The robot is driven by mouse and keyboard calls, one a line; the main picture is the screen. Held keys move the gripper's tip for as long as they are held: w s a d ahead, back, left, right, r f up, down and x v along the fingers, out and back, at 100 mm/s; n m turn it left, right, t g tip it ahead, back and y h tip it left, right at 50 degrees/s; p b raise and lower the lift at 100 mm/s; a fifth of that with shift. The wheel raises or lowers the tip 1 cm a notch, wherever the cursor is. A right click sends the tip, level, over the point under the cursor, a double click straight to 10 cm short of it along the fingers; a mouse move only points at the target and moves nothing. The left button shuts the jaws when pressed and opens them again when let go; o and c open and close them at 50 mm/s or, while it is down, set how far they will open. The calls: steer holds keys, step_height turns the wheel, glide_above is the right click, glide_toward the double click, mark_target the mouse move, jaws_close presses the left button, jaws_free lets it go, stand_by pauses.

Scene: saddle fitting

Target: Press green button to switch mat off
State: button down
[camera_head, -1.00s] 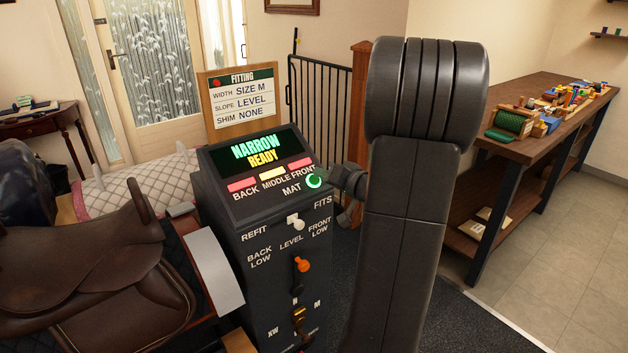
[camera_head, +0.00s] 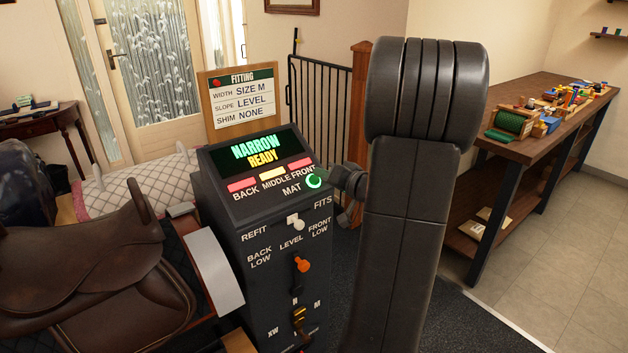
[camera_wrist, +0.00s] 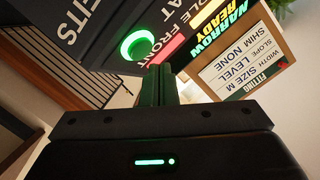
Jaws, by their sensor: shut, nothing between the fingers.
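The green button (camera_head: 314,181) glows as a lit ring beside the word MAT on the sloped top of the dark console (camera_head: 268,215). In the wrist view the green button (camera_wrist: 138,43) shows large, just beyond my fingertips and a little left of them. My gripper (camera_wrist: 158,72) is shut and empty, its fingers pointing at the console face near the button. I cannot tell for sure whether the fingertips touch the panel.
A FITTING card (camera_head: 240,103) stands behind the console, reading SIZE M, LEVEL, NONE. White (camera_head: 293,219) and orange (camera_head: 302,264) levers stick out of the console front. A brown saddle (camera_head: 100,280) is at left, and a cluttered workbench (camera_head: 540,95) at right.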

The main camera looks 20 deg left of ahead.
steer(key=shift+w+a+f+b, duration=0.25)
steer(key=shift+f+b, duration=0.2)
steer(key=shift+b, duration=0.5)
steer(key=shift+w+a+f+b, duration=0.15)
steer(key=shift+f+b, duration=0.25)
steer(key=shift+b, duration=0.5)
stand_by(0.8)
steer(key=shift+s+r, duration=0.1)
steer(key=shift+r, duration=0.05)
steer(key=shift+s+d+r, duration=0.3)
steer(key=shift+d+r, duration=0.1)
steer(key=shift+r, duration=0.3)
steer(key=d+r, duration=0.1)
steer(key=s+r, duration=0.1)
steer(key=r, duration=0.1)
steer(key=s+d+r, duration=0.1)
steer(key=r, duration=0.1)
steer(key=shift+d, duration=0.3)
stand_by(1.5)
